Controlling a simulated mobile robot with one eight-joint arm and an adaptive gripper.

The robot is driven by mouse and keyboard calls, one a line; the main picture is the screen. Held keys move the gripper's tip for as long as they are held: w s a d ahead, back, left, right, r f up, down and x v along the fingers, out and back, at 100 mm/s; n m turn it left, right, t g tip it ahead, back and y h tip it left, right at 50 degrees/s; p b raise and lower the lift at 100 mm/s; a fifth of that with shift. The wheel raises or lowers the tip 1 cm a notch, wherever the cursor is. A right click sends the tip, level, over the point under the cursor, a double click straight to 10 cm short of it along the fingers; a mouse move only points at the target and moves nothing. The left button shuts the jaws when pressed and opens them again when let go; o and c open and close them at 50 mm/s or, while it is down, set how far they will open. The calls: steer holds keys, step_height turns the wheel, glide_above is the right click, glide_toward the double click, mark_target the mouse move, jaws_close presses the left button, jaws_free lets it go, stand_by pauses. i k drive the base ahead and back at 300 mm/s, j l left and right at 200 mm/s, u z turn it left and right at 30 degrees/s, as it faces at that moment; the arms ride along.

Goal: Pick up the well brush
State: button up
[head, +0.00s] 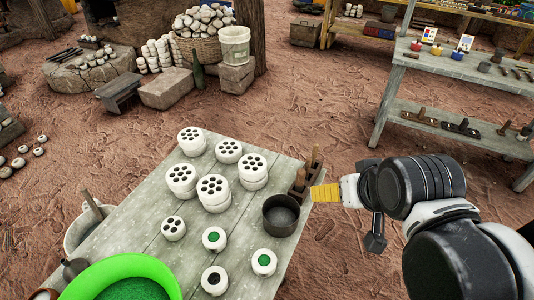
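Small brush-like tools with upright wooden handles (315,157) and dark brown block bases (298,190) stand at the right edge of the grey plank table (152,222). I cannot tell for certain which of them is the well brush. My gripper (326,192) reaches in from the right, its yellow tip just right of these tools. The tip overlaps the lower part of the blocks in the picture; whether it touches them is unclear. I see nothing clearly held, and the finger gap is not visible from this angle.
A dark round pot (281,215) stands just left of the tools. Several white perforated pieces (213,192) and green-topped ones (264,262) occupy the table. A green bowl (122,277) sits front left. A workbench (470,83) stands at right; open dirt floor lies between.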

mark_target(309, 159)
steer(key=j+u, duration=0.1)
steer(key=u, duration=1.4)
steer(key=l+z, duration=0.1)
steer(key=z, duration=1.4)
steer(key=i+l+u, duration=0.1)
steer(key=i, duration=0.2)
steer(key=i+l+u, duration=0.1)
steer(key=i, duration=0.25)
steer(key=l, duration=0.1)
